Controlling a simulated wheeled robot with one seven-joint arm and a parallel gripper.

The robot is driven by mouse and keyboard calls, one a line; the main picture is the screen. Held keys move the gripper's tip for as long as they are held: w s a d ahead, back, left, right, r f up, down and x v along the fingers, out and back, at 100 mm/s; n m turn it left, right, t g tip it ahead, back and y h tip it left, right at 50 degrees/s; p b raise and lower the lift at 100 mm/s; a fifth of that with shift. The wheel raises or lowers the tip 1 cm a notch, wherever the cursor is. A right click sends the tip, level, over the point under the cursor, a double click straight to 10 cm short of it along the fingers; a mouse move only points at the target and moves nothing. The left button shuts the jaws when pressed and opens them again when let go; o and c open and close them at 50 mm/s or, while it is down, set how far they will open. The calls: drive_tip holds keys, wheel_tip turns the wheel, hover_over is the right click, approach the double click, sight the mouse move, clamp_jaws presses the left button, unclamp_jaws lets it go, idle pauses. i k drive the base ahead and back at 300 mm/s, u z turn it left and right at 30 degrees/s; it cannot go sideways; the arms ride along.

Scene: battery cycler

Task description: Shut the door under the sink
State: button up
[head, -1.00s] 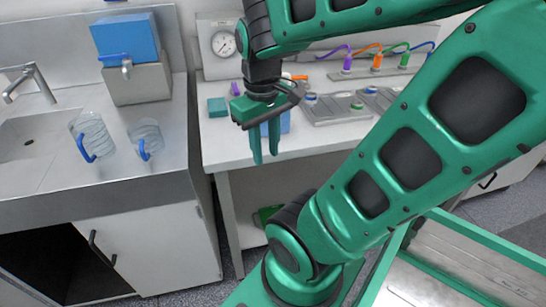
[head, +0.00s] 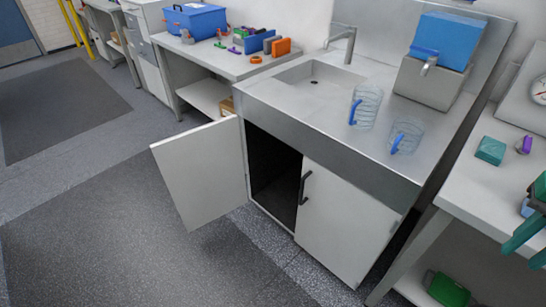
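The white door (head: 200,172) under the sink (head: 318,85) stands wide open. It is hinged at the left side of the sink cabinet and swings out to the left over the floor. The dark inside of the cabinet (head: 272,172) shows in the opening. No handle shows on the visible face of this door. The right-hand door (head: 345,225) is shut and has a black handle (head: 305,187). My gripper (head: 518,258) is at the right edge of the picture, partly cut off, far from the open door. Its two green fingers are apart, with nothing seen between them.
Two clear jugs with blue handles (head: 366,106) (head: 405,137) and a blue-topped dispenser (head: 437,58) stand on the sink counter. A white bench (head: 470,185) is at the right, with a green object (head: 447,290) below. The floor (head: 120,240) before the open door is clear.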

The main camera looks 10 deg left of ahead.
sight(201, 168)
drive_tip(key=u, duration=2.45)
drive_tip(key=i, duration=4.85)
drive_tip(key=z, duration=0.1)
